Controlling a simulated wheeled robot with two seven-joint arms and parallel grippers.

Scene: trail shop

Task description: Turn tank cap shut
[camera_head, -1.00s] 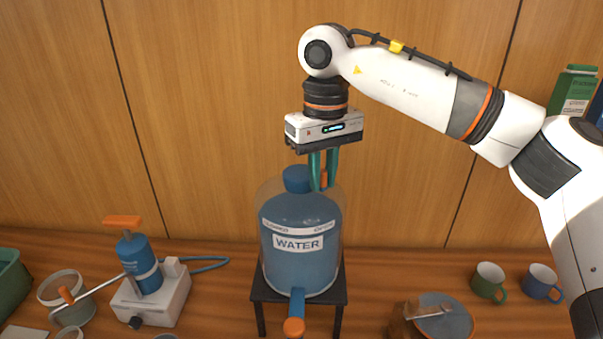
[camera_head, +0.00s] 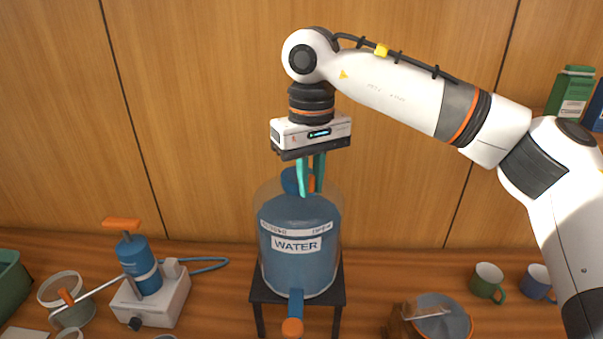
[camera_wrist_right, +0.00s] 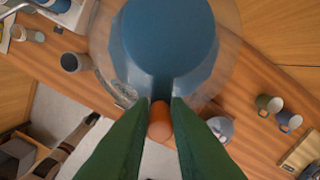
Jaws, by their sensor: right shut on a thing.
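The clear tank (camera_head: 330,265) of blue water, with a WATER label, stands on a dark stand. Its blue cap (camera_head: 290,181) is on top, partly behind the fingers. In the right wrist view the cap (camera_wrist_right: 160,35) fills the top middle, and its short lever with an orange end (camera_wrist_right: 160,122) points down between the fingers. My right gripper (camera_head: 311,186) comes down from above with teal fingers shut on the orange lever end; in the wrist view the fingers (camera_wrist_right: 159,115) flank it. My left gripper is not in view.
A blue tap with an orange end (camera_head: 293,327) sticks out at the tank's front. A pump (camera_head: 150,305) with an orange handle stands left. A pan-like item (camera_head: 445,318) and two mugs (camera_head: 487,280) are at right. Wooden panels close off the back.

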